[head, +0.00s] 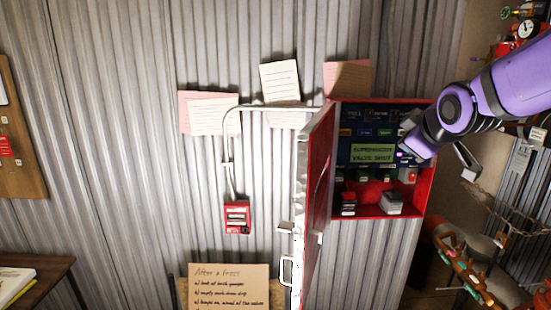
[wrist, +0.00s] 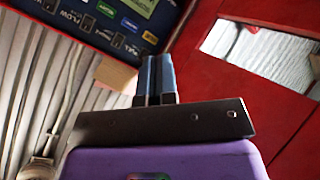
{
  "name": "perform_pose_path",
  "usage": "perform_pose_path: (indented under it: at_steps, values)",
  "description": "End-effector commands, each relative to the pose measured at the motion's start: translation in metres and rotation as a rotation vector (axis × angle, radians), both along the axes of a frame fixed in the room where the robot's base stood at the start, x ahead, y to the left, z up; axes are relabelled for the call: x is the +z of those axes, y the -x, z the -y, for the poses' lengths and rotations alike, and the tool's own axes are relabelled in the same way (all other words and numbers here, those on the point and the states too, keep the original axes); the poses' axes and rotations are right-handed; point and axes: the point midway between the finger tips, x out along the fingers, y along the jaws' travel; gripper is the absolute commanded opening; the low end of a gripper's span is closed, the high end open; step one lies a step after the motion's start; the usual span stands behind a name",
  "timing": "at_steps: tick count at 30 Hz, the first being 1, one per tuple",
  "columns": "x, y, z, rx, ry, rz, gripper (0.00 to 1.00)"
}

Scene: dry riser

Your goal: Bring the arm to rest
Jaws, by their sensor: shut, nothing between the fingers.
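My purple arm (head: 510,80) reaches in from the right in the head view, its wrist in front of the right side of the open red cabinet (head: 428,160). My gripper (wrist: 156,62) is shut in the wrist view, its two dark blue fingers side by side with nothing between them. The fingertips point toward the lower edge of a dark blue control panel (wrist: 110,28). I cannot tell whether they touch anything. In the head view the fingertips are hard to make out, and my arm hides part of the cabinet's right edge.
The cabinet's red door (head: 316,200) stands open to the left. A small red call box (head: 237,217) is on the corrugated wall. Pipes and a gauge (head: 528,29) are at upper right; a chain (head: 505,232) hangs at right. A cardboard sign (head: 228,285) stands below.

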Motion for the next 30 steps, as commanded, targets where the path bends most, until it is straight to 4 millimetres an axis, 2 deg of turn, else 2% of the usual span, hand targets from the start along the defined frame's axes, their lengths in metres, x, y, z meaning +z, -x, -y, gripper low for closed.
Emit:
perform_pose_path:
  at_steps: [1,9,15,18,21,30]
  values:
    - [0.003,0.022,0.003,-0.048,-0.045,-0.035,0.0]
    - [-0.004,0.135,0.018,-0.343,-0.317,-0.26,0.0]
    - [-0.017,0.209,0.022,-0.54,-0.478,-0.404,0.0]
    - [-0.022,0.232,0.022,-0.607,-0.527,-0.45,0.0]
    - [-0.025,0.245,0.023,-0.643,-0.552,-0.48,0.0]
    - [-0.026,0.249,0.023,-0.654,-0.56,-0.487,0.0]
